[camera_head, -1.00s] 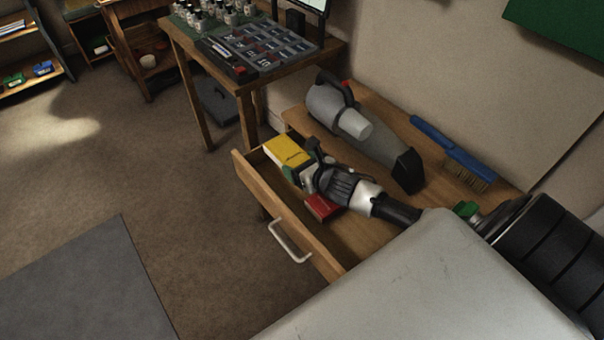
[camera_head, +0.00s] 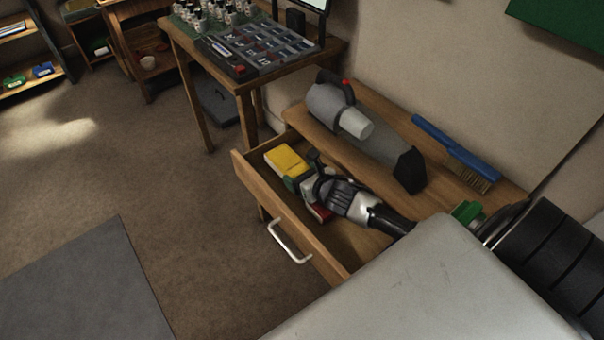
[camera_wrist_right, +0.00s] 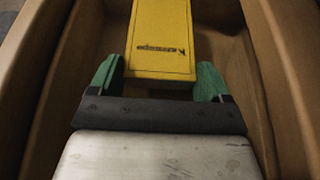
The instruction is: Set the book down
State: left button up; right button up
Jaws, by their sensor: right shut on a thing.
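The yellow book (camera_head: 287,158) is inside the open drawer (camera_head: 272,206) at its far end; it also shows in the right wrist view (camera_wrist_right: 161,38) with dark lettering on its near part. My right gripper (camera_head: 296,180) reaches down into the drawer.
A red object (camera_head: 319,214) lies in the drawer, mostly hidden under my right gripper. A grey handheld vacuum (camera_head: 375,140) and a blue brush (camera_head: 455,151) lie on the wooden top beside the drawer. A table (camera_head: 240,87) with a parts tray stands behind.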

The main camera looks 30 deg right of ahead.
jog(key=shift+s+f, duration=0.15)
jog(key=shift+f, duration=0.2)
jog(key=o, duration=0.9)
jog(key=shift+s+f, duration=0.1)
jog(key=shift+f, duration=0.05)
pick_arm(q)
jog(key=shift+a+r, duration=0.1)
jog(key=shift+r, duration=0.6)
pick_arm(e)
jog(key=shift+o, duration=0.2)
jog(key=shift+a, duration=0.1)
jog(key=shift+r+p, duration=0.3)
jog(key=shift+r, duration=0.3)
jog(key=v, duration=0.4)
jog(key=p+v, duration=0.1)
jog(key=v, duration=0.3)
jog(key=p+v, duration=0.1)
jog(key=v, duration=0.2)
jog(key=shift+s+r, duration=0.25)
jog(key=shift+r, duration=0.15)
pick_arm(q)
notch_tip(320, 180, down, 10)
jog(key=s, duration=0.2)
jog(key=shift+s+g, duration=0.15)
jog(key=shift+g, duration=0.15)
jog(key=shift+f, duration=0.1)
